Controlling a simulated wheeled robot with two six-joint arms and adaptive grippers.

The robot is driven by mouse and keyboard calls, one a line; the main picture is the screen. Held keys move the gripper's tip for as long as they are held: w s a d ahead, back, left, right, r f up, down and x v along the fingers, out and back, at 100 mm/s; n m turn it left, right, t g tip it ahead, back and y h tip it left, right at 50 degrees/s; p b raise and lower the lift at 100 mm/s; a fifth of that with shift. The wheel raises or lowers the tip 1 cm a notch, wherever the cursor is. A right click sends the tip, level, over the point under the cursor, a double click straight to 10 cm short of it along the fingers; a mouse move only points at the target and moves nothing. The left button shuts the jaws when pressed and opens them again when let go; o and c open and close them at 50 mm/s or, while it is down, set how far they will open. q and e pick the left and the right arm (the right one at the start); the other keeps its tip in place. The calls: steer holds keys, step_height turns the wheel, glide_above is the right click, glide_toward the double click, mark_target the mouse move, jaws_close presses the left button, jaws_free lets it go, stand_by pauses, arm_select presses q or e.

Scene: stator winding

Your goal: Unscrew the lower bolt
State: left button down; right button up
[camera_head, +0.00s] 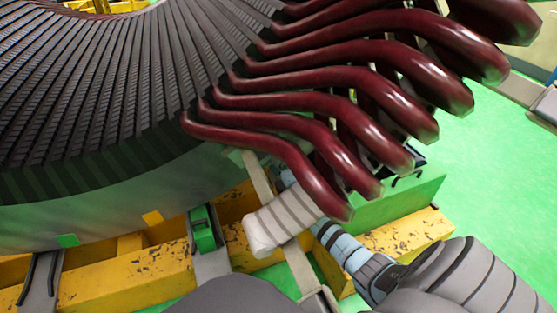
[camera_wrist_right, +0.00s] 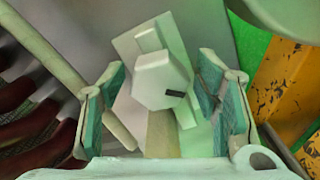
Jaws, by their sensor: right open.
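In the right wrist view, a pale hexagonal bolt head (camera_wrist_right: 161,82) stands in front of a pale plate (camera_wrist_right: 128,47). My right gripper (camera_wrist_right: 161,72) is open, with one teal-padded finger on each side of the bolt head. Gaps show between the pads and the bolt. A second pale, blocky piece (camera_wrist_right: 149,37) shows just beyond the bolt head; I cannot tell if it is another bolt. In the head view my right arm reaches in from the lower right, and its gripper end is largely hidden behind the dark red coil ends (camera_head: 310,151). My left gripper is not in view.
The ribbed stator core (camera_head: 95,85) fills the upper left of the head view. Yellow support beams (camera_head: 125,285) run below it, with a green clamp (camera_head: 203,232). A pale ribbed piece (camera_head: 285,222) lies close to my right wrist. Open green floor (camera_head: 490,170) lies at right.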

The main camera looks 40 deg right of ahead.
steer(key=v, duration=1.2)
